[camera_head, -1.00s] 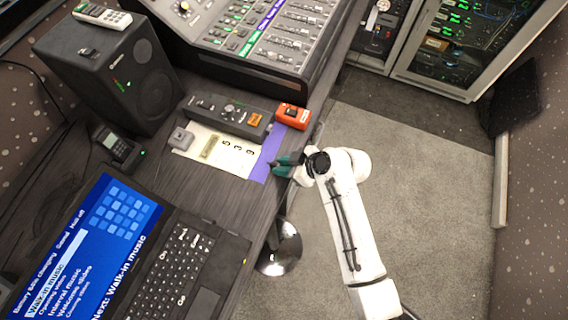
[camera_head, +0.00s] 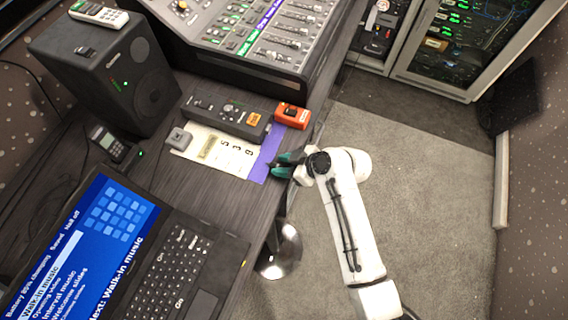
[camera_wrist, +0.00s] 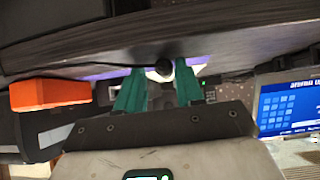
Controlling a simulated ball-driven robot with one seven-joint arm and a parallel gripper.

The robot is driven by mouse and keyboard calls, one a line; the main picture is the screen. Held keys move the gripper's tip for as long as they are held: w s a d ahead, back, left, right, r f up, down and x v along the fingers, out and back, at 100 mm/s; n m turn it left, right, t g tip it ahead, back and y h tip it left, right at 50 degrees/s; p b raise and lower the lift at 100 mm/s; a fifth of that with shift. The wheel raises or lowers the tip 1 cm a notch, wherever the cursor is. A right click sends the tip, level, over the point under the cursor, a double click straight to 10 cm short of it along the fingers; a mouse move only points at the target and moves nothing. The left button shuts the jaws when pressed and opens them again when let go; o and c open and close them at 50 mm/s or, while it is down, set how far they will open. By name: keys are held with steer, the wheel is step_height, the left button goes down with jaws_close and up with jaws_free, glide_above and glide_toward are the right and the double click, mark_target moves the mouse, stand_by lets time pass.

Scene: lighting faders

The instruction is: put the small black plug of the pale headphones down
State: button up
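My gripper (camera_head: 287,163) is at the desk's front edge, beside the purple strip of a paper sheet, with its green fingers pointing left over the desk. A thin dark cable runs left from near the plug. Whether the plug touches the desk is unclear. The pale headphones cannot be made out in either view.
An orange box (camera_head: 292,115) and a dark control box (camera_head: 227,116) stand just beyond the paper sheet (camera_head: 214,151). A laptop (camera_head: 170,262) is at the near left, a speaker (camera_head: 148,83) behind. Bare desk (camera_head: 215,197) lies between the paper and laptop.

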steer(key=shift+s+a+f, duration=0.15)
steer(key=shift+s+f, duration=0.35)
steer(key=shift+s, duration=0.15)
steer(key=shift+r+p, duration=0.6)
steer(key=shift+p, duration=0.1)
steer(key=w+v, duration=0.1)
steer(key=v, duration=1.1)
steer(key=shift+r+b, duration=0.25)
steer(key=shift+b, duration=0.05)
steer(key=shift+s, duration=0.1)
steer(key=s+d+f+m+g+h, duration=0.2)
steer(key=s+d+m+h, duration=0.7)
steer(key=s+d+m, duration=0.5)
steer(key=s+d, duration=0.6)
steer(key=s, duration=0.3)
steer(key=shift+s+d+f+m+g, duration=0.2)
steer(key=shift+d+m+g, duration=0.1)
steer(key=shift+d, duration=0.1)
